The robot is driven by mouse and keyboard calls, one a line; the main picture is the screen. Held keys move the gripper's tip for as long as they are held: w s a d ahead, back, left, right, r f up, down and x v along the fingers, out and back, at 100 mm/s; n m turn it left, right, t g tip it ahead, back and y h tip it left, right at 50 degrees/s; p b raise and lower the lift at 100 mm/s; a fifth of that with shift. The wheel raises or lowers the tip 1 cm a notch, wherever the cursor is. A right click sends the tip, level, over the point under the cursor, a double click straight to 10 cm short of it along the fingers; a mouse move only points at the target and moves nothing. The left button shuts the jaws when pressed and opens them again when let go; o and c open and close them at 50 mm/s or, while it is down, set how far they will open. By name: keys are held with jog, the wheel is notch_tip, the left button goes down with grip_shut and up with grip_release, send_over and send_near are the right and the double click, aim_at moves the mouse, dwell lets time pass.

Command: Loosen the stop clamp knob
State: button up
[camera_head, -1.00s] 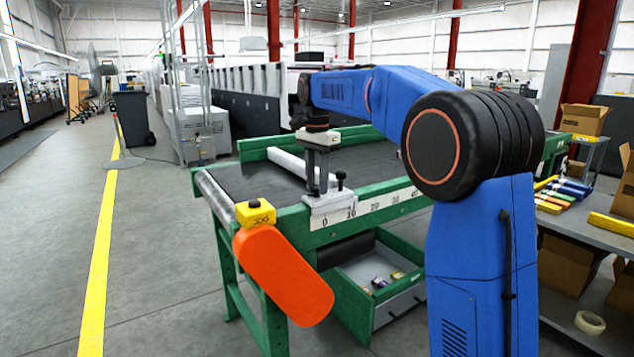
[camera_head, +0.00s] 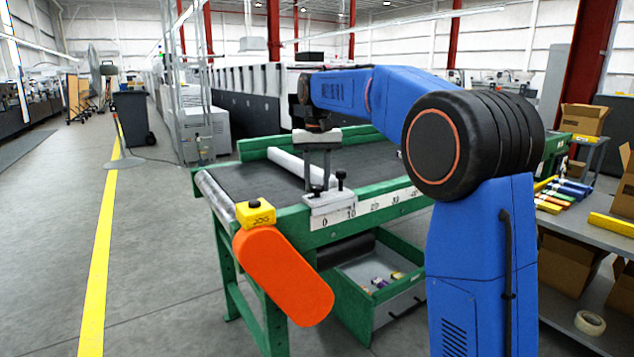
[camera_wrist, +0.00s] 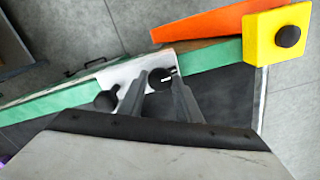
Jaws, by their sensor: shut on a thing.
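The stop clamp is a pale grey block (camera_head: 330,204) on the green side rail of the belt table. It carries two black knobs. One stands free on a stem (camera_head: 341,178) and shows left of the fingers in the wrist view (camera_wrist: 105,101). My gripper (camera_head: 317,188) points straight down over the clamp and is shut on this knob. I cannot tell from these views how tight the knob is.
A scale strip (camera_head: 372,205) with numbers runs along the rail. A yellow button box (camera_head: 256,214) and an orange cover (camera_head: 283,275) are at the table's near left corner. A white bar (camera_head: 297,168) lies across the dark belt. A green drawer (camera_head: 375,290) stands open below.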

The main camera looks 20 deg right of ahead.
aim_at(317, 187)
jog(key=n, duration=0.5)
jog(key=shift+n, duration=0.3)
jog(key=n, duration=0.5)
dwell(0.4)
jog(key=o, duration=1.1)
jog(key=shift+c, duration=0.2)
notch_tip(317, 187, up, 18)
jog(key=shift+f, duration=0.25)
jog(key=shift+s, duration=0.1)
